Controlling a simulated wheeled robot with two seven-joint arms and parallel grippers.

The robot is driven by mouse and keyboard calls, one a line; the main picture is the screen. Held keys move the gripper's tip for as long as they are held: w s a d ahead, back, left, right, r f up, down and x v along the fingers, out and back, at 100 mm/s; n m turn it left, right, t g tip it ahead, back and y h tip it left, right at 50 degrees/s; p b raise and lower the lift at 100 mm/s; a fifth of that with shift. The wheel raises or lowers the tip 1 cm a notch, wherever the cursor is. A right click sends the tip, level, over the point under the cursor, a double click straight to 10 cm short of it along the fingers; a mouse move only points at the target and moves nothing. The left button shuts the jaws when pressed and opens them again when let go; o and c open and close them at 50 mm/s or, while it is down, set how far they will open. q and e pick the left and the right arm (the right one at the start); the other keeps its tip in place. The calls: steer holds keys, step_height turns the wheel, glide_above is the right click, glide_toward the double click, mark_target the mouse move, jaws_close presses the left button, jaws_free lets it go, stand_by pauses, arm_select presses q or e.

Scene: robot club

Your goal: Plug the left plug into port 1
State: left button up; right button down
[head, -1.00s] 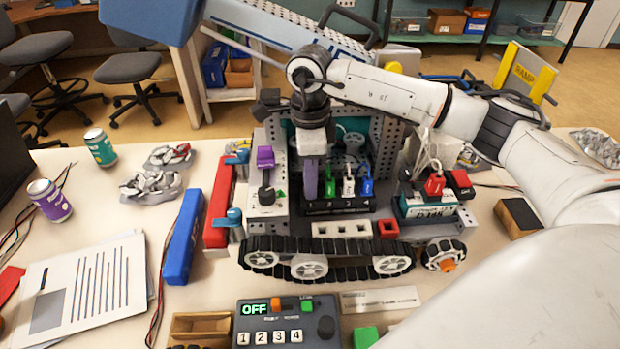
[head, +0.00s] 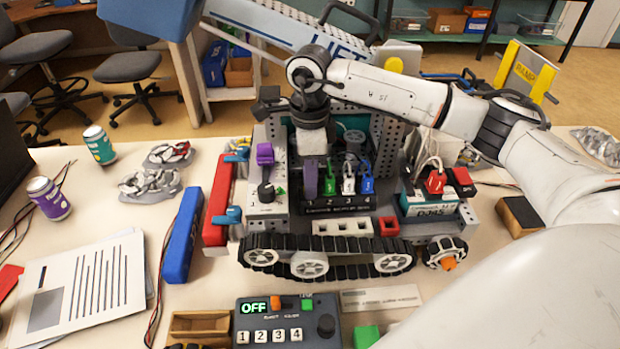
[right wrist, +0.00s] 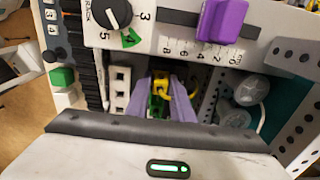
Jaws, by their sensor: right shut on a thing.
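My right gripper (head: 311,180) points down over the left end of the black port block (head: 340,206) on the tracked robot, at port 1. In the right wrist view its purple fingers (right wrist: 163,105) are shut around a yellow plug (right wrist: 163,84). The near finger hides this plug in the head view. I cannot tell how far it sits in port 1. A green plug (head: 330,181), a white plug (head: 348,183) and a blue plug (head: 367,184) stand upright in ports 2, 3 and 4. My left gripper is not in view.
A purple slider (head: 265,154) and a black knob (head: 266,193) are left of the port block. A red plug (head: 436,183) sits on the teal box at right. A control box (head: 285,322) reading OFF stands in front.

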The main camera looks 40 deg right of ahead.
steer(key=shift+f, duration=0.3)
stand_by(0.6)
steer(key=c, duration=1.5)
jaws_free()
steer(key=shift+o, duration=0.2)
steer(key=shift+r+p, duration=1.2)
steer(key=shift+r, duration=1.9)
steer(key=shift+f, duration=0.1)
